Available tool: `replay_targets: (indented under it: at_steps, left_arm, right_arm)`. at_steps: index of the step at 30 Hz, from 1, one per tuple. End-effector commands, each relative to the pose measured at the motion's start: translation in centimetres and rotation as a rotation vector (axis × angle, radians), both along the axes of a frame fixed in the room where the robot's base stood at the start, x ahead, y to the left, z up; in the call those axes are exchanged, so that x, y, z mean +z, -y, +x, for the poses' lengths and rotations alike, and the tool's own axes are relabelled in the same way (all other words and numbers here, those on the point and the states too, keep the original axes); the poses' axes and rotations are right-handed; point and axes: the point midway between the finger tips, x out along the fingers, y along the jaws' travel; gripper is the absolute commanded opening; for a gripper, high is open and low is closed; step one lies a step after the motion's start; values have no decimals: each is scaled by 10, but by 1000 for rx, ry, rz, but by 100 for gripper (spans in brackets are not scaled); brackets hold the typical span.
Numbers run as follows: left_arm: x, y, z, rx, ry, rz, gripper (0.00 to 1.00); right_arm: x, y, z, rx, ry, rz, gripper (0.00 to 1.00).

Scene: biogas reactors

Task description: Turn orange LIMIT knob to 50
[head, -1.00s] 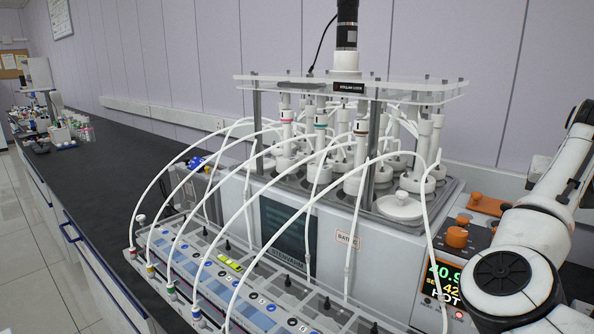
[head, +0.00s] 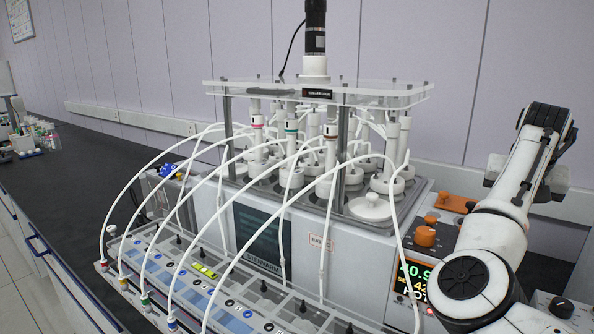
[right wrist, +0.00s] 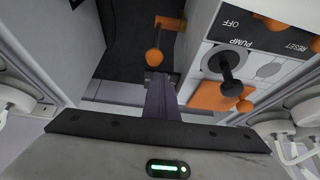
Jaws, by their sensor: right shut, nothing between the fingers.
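In the head view a large orange knob (head: 426,236) stands on the bath's right-hand control panel, with a smaller orange knob (head: 430,220) behind it. I cannot read a LIMIT label or scale there. The right wrist view shows a round orange knob (right wrist: 155,57) on an orange bracket and an orange piece (right wrist: 222,96) beside a black PUMP knob (right wrist: 231,62). My right gripper (right wrist: 156,80) is shut and empty in that view, its tips near the round orange knob; contact cannot be told. The head view shows my right arm but not its gripper. My left gripper is out of view.
The lit display (head: 417,275) is partly hidden by my right arm. White tubes arc over the bath (head: 200,205) to a row of bottles or ports in front. A clear plate (head: 365,95) stands above the vessels. The black bench (head: 65,180) is mostly bare at left.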

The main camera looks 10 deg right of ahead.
Motion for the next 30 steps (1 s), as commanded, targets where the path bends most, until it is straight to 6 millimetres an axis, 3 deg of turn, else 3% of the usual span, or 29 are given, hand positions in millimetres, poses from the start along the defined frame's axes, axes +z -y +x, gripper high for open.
replay_targets:
  at_steps: [12, 23, 30]
  left_arm:
    - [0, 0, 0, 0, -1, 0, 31]
    - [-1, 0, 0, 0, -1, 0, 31]
    - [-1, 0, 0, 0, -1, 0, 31]
  right_arm:
    - [1, -7, 9, 0, 4, -2, 0]
    - [1, -14, 3, 0, 2, -1, 0]
    - [25, -14, 3, 0, 3, -1, 0]
